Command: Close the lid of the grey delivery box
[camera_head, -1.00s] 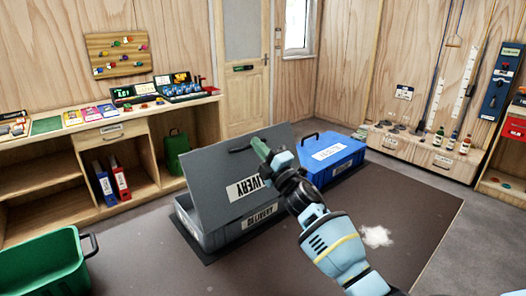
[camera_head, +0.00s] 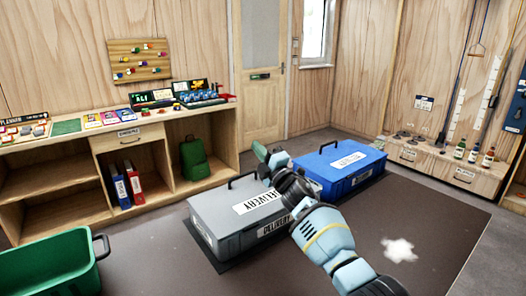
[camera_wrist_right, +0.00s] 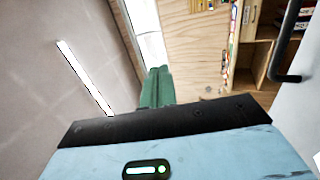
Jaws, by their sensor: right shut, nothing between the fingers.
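The grey delivery box (camera_head: 228,232) stands on the dark floor mat in the head view. Its lid (camera_head: 217,205) lies flat over the box, with a black handle and a white DELIVERY label on top. My right gripper (camera_head: 259,152) is shut and empty, with its green fingers above the far right part of the lid. My right arm hides the box's right end. In the right wrist view the green fingers (camera_wrist_right: 157,88) are together, and a black handle (camera_wrist_right: 292,45) shows at the right edge. My left gripper is not in view.
A blue box (camera_head: 340,168) with a closed lid stands just right of the grey box. A green crate (camera_head: 50,268) is at the lower left. A wooden shelf unit (camera_head: 75,190) runs along the left wall. The mat (camera_head: 440,225) is open at right, with a white patch on it.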

